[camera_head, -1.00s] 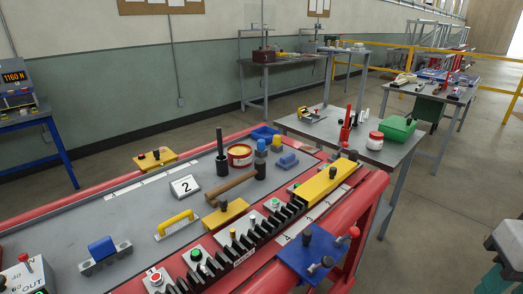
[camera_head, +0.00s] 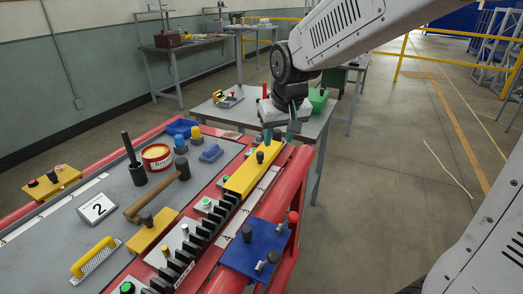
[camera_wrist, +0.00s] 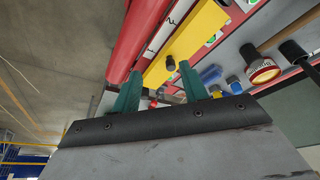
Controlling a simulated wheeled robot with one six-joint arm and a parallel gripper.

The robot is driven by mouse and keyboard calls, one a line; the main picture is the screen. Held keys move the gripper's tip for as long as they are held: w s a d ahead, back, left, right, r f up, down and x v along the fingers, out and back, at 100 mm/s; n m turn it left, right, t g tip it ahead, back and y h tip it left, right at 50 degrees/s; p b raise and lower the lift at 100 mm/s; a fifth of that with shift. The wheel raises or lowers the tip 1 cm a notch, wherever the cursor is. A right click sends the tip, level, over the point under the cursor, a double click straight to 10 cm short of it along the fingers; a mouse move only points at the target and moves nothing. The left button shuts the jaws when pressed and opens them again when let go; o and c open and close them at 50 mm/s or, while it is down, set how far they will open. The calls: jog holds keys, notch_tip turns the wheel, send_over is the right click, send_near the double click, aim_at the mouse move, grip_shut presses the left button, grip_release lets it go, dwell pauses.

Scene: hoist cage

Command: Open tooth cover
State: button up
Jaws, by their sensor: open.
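The tooth cover looks to be the long yellow bar (camera_head: 243,178) with black knobs, lying over the far end of the black tooth rack (camera_head: 205,232) on the red bench. A black knob (camera_head: 260,157) stands up from it. In the wrist view the yellow cover (camera_wrist: 200,32) runs diagonally beyond the fingers, with a knob (camera_wrist: 170,63) near its edge. My gripper (camera_head: 281,133) is open and empty, pointing down above the cover's far end. Its teal fingers (camera_wrist: 159,72) show apart in the wrist view, and I cannot tell the exact gap to the cover.
A blue plate (camera_head: 255,250) with knobs and a red-ended lever sits right of the rack. A grey table (camera_head: 228,117) is behind.

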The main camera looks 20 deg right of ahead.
send_near(260, 153)
jog(key=f, duration=0.1)
jog(key=shift+t, duration=0.4)
jog(key=x, duration=0.7)
jog(key=shift+f, duration=0.35)
